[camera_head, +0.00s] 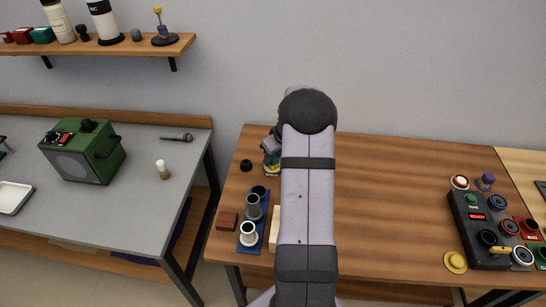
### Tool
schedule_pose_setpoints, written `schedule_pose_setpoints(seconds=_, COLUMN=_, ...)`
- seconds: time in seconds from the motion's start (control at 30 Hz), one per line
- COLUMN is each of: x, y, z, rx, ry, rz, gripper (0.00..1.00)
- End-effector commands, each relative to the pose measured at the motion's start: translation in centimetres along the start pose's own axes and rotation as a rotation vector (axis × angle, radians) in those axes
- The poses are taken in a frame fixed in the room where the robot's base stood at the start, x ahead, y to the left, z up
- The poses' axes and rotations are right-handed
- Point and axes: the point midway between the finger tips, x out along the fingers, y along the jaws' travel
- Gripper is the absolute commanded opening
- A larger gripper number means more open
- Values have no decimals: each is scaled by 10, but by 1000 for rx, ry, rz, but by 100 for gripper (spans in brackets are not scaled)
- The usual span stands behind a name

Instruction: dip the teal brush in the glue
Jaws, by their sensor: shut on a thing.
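My arm reaches up through the middle of the head view and hides much of the work area. My gripper (271,147) shows only in part at the left edge of the arm, low over the wooden table. It is shut on what seems to be the teal brush, of which almost nothing can be made out. A small jar with a yellowish band (271,171), probably the glue, stands right below the gripper, partly hidden by the arm. Whether the brush tip is inside the jar cannot be told.
A round black cap (246,165) lies left of the jar. A blue rack (245,246) with several cups and a brown block (227,221) are nearer. A control box (482,232) stands at right.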

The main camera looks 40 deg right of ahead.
Motion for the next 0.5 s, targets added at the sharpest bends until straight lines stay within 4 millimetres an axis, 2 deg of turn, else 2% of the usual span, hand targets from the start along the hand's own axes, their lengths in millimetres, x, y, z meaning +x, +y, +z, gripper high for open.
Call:
schedule_pose_setpoints(seconds=0.27, x=-1, y=-1, z=2, rx=0, ry=-5, rz=-4, gripper=8)
schedule_pose_setpoints(seconds=0.5, x=-15, y=0, z=-6, rx=0, ry=-2, rz=-1, gripper=8)
